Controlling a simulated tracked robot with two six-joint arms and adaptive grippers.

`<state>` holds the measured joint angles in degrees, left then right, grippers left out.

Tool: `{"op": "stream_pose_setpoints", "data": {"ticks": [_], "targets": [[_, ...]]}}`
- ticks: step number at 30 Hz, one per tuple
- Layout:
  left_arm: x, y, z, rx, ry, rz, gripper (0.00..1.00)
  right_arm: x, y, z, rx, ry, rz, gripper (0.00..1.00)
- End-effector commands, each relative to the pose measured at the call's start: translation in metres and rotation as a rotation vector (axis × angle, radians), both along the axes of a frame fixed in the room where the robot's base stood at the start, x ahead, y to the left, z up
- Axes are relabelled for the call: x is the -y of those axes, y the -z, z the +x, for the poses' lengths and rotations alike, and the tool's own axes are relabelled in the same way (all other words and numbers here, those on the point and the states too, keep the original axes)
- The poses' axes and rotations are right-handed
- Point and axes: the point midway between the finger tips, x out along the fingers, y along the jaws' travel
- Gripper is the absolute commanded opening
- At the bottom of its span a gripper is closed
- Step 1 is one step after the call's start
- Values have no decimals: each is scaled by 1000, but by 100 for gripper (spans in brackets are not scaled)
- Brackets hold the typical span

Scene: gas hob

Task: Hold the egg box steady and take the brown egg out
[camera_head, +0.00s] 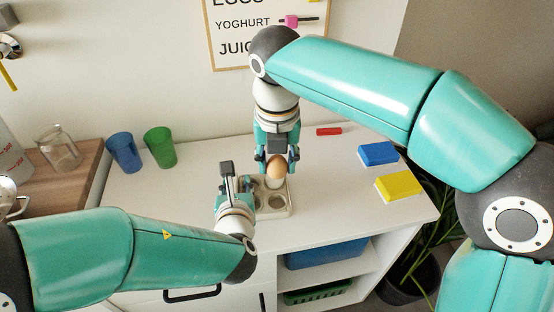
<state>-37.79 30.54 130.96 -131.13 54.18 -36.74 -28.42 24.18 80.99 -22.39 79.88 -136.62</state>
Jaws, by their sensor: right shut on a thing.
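The brown egg (277,168) is between the fingers of my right gripper (276,160), which is shut on it from above. The egg is over the back part of the egg box (284,211); I cannot tell its exact height above the box. The pale grey egg box sits on the white counter, with round hollows showing. Something white, perhaps another egg, shows in the box just below the brown egg. My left gripper (241,186) is at the left side of the box and covers that edge. Its fingertips are partly hidden, so its grip is unclear.
A blue cup (123,152) and a green cup (160,147) stand at the back left. A glass jar (58,149) is on the wooden board. A blue block (377,154), a yellow block (399,186) and a small red piece (328,131) lie at right. The counter front is clear.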

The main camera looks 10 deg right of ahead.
Motion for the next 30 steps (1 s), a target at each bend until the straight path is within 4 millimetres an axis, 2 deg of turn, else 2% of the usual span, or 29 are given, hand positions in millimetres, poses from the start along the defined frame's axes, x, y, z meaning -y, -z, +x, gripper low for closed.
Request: {"op": "stream_pose_setpoints", "data": {"ticks": [11, 22, 30], "targets": [[0, -3, -6, 1, 1, -1, 35, 0, 0, 0, 0, 0, 0, 31], [-4, -23, -55, 2, 3, 0, 35, 0, 0, 0, 0, 0, 0, 31], [-6, -28, -69, 0, 0, 0, 35, 0, 0, 0, 0, 0, 0, 31]]}}
